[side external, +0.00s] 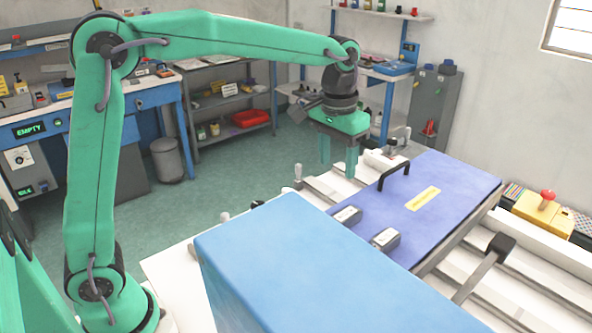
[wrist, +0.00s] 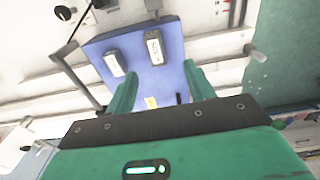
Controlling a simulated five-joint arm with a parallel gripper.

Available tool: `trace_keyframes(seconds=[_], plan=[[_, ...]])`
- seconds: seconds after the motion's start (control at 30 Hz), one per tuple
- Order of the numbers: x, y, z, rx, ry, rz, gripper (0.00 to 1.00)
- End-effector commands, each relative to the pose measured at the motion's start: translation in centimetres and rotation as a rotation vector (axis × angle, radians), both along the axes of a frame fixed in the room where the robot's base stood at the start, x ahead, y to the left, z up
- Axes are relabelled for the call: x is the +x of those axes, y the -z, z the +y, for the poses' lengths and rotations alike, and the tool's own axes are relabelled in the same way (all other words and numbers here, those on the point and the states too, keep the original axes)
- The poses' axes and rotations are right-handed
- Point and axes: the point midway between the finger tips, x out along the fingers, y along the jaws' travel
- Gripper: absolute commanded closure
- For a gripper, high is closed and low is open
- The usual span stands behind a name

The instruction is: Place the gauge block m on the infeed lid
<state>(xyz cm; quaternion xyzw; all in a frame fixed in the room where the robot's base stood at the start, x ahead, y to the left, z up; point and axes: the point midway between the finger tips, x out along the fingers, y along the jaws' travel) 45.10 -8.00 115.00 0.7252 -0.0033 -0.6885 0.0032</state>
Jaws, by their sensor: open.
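The infeed lid appears to be the purple-blue panel (side external: 447,190) with a black handle (side external: 393,175) and a yellow label; it also shows in the wrist view (wrist: 170,27). Two grey blocks with pale labels lie on it near its front-left edge: one (side external: 346,216) and another (side external: 385,238). In the wrist view they are a larger-looking block (wrist: 154,48) and one to its left (wrist: 115,63). Their lettering is too small to tell which is gauge block m. My gripper (side external: 337,168) is open and empty, above and left of the lid's handle, apart from both blocks.
A large blue box (side external: 290,240) stands in front of the lid and hides part of the bench. A lever with a black knob (side external: 500,245) rises at the lid's right. White rails (side external: 560,275) run beside it. A yellow box with a red knob (side external: 545,212) sits farther right.

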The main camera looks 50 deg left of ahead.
Motion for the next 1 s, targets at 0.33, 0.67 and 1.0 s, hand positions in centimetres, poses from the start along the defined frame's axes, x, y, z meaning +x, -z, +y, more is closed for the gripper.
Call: trace_keyframes(seconds=[0.33, 0.67, 1.0], plan=[[-6.5, -2.7, 3.1, -0.013, -0.002, -0.125, 0.47], [-13.1, -3.0, 5.6, -0.014, -0.003, -0.244, 0.47], [-19.4, -1.0, 7.3, -0.003, -0.003, -0.368, 0.47]])
